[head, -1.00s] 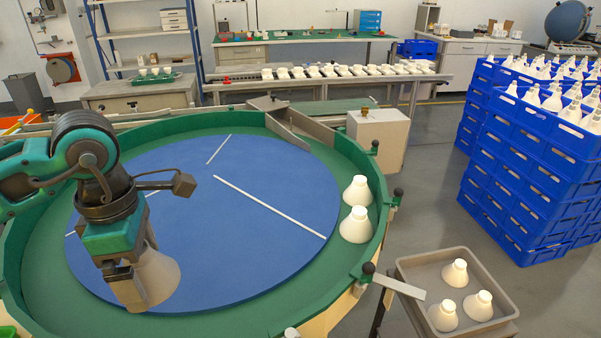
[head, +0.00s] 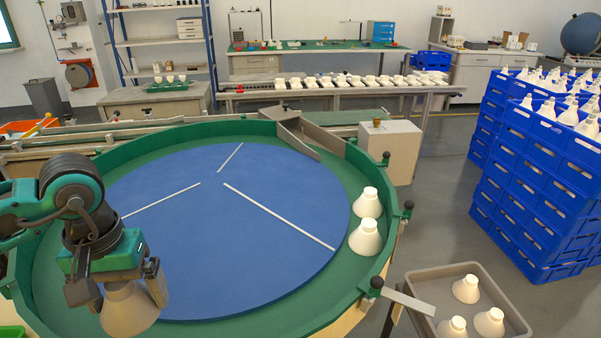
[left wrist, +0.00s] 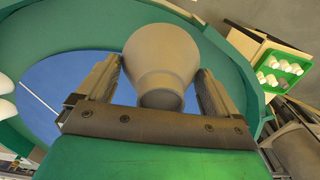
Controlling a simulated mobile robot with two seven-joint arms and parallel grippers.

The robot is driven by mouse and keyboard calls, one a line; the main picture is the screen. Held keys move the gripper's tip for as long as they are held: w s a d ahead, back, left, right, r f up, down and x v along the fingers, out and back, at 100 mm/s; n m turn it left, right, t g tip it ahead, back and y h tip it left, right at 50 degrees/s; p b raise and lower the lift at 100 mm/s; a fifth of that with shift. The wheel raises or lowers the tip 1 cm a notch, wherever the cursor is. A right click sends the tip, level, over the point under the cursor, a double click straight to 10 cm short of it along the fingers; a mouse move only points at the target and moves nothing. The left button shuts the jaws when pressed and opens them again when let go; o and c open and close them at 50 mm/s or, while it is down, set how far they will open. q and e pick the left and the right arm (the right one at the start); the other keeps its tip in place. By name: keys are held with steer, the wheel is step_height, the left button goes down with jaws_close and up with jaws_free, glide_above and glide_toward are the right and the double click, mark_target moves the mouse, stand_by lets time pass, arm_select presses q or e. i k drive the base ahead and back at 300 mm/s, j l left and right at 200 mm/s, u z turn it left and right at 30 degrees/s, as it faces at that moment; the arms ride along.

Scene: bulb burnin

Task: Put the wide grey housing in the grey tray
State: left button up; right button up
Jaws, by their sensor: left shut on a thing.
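The wide grey housing (head: 130,310) is held in my left gripper (head: 122,284) at the lower left of the head view, over the near left part of the round table. In the left wrist view the housing (left wrist: 162,60) sits between the two fingers of my left gripper (left wrist: 160,85), its narrow neck toward the palm and its wide end away. The grey tray (head: 425,276) stands at the lower right of the head view, well apart from the gripper. Several white housings (head: 466,289) stand in it. My right gripper is not in view.
The round table has a blue disc (head: 250,240) with white lines and a raised green rim (head: 190,133). Two white housings (head: 365,238) stand on its right side. Stacked blue crates (head: 530,200) stand at the right. A grey box (head: 400,150) stands beyond the rim.

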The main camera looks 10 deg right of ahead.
mark_target(436, 307)
steer(key=l+z, duration=0.15)
steer(key=l, duration=0.3)
steer(key=i+l+z, duration=0.15)
steer(key=l, duration=0.25)
steer(key=l+z, duration=0.15)
steer(key=l, duration=0.25)
steer(key=i+l+z, duration=0.15)
steer(key=l, duration=0.25)
steer(key=i+l+z, duration=0.15)
steer(key=l, duration=0.25)
steer(key=i+l+z, duration=0.15)
steer(key=l, duration=0.2)
